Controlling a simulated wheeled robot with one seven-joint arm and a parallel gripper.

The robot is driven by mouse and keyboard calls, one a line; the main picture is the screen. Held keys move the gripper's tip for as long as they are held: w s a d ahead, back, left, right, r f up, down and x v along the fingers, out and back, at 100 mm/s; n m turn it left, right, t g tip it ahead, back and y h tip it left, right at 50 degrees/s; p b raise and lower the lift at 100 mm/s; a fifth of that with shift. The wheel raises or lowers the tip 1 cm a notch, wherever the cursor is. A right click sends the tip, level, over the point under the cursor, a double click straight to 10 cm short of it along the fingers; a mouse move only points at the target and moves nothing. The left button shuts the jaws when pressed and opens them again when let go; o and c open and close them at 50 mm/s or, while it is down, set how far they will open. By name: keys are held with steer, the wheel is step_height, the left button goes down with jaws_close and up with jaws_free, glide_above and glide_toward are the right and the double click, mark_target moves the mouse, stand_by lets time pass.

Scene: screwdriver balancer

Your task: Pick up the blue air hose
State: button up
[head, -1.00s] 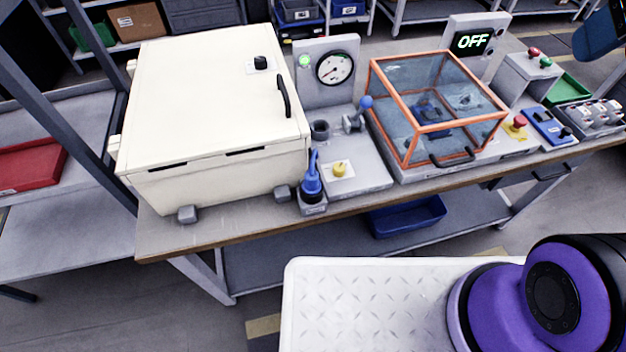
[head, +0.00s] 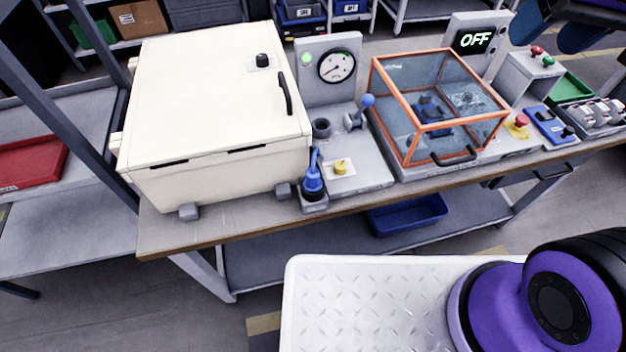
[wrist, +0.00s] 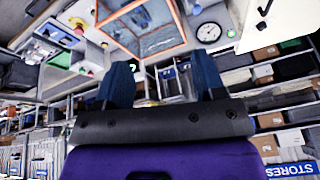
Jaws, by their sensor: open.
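The blue air hose (head: 313,180) stands upright in a small grey holder (head: 314,207) at the bench's front edge, just right of the large cream cabinet. Its nozzle end points up. My gripper (head: 552,38) is at the top right of the head view, above the far right part of the bench, well away from the hose. In the wrist view my gripper (wrist: 162,72) shows two dark blue fingers spread apart with nothing between them. I cannot make out the hose in the wrist view.
The cream cabinet (head: 215,100) stands close left of the hose. A yellow knob (head: 340,167) sits right of it, with a gauge (head: 336,66) and blue-knobbed lever (head: 366,103) behind. An orange-framed clear box (head: 437,105) stands between hose and gripper. Room in front is free.

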steer(key=w+a+f+g, duration=0.2)
steer(key=w+a+f, duration=0.4)
steer(key=a, duration=0.2)
steer(key=g+h, duration=0.1)
steer(key=g, duration=0.1)
glide_toward(313, 172)
steer(key=shift+s+d+f+n, duration=0.15)
steer(key=shift+d+f+n, duration=0.15)
steer(key=shift+d+f, duration=0.1)
steer(key=shift+a+f, duration=0.15)
steer(key=shift+f, duration=2.8)
steer(key=shift+a+f, duration=0.15)
steer(key=shift+f, duration=1.1)
steer(key=shift+a+f, duration=0.2)
steer(key=shift+f, duration=1.1)
steer(key=c, duration=1.1)
